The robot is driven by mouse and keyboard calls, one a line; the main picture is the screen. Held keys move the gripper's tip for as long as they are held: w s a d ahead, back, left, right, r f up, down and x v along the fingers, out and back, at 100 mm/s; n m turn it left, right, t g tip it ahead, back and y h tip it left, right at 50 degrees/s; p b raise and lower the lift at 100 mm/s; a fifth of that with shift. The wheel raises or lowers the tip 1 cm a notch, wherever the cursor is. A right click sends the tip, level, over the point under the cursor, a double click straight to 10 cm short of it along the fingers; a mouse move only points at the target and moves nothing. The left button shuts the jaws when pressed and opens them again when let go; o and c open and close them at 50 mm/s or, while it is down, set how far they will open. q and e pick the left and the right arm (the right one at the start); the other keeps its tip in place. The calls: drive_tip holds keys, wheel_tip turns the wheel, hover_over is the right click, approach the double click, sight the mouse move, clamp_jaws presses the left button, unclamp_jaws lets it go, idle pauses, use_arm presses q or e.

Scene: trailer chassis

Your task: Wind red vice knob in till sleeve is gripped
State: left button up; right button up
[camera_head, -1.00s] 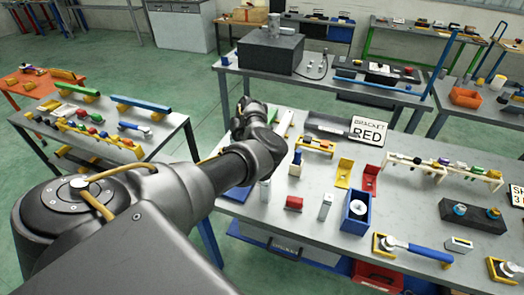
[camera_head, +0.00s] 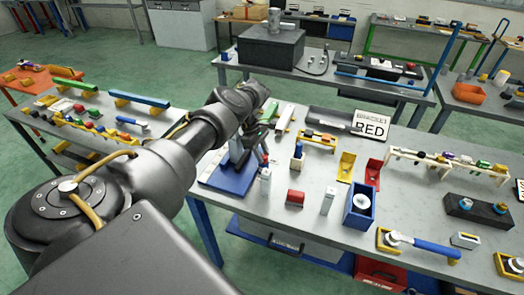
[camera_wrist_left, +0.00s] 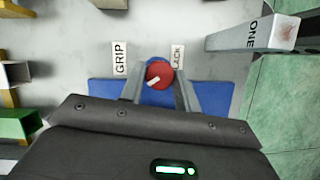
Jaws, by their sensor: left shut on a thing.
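The red vice knob (camera_wrist_left: 159,75) is round with a pale pointer mark, which points down-left in the wrist view. My left gripper (camera_wrist_left: 160,82) is shut on it, one finger on each side. Labels reading GRIP (camera_wrist_left: 120,58) and, partly covered, LACK (camera_wrist_left: 177,57) stand either side of it. The blue vice base (camera_wrist_left: 215,97) lies beneath and also shows in the head view (camera_head: 222,180). In the head view my left gripper (camera_head: 249,150) reaches down over the vice. I cannot make out the sleeve or whether it is gripped. My right gripper is not in view.
A grey bar marked ONE (camera_wrist_left: 250,33) lies near the knob in the wrist view. The table's front edge is close.

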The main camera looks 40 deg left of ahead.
use_arm(q)
drive_tip(key=shift+m+b, duration=0.3)
drive_tip(key=shift+m, duration=0.1)
drive_tip(key=o, duration=1)
drive_tip(key=shift+r, duration=0.1)
drive_tip(key=shift+a+r, duration=0.15)
drive_tip(key=shift+r, duration=0.15)
drive_tip(key=p+v, duration=0.3)
drive_tip(key=v, duration=0.7)
drive_tip(key=shift+w, duration=0.2)
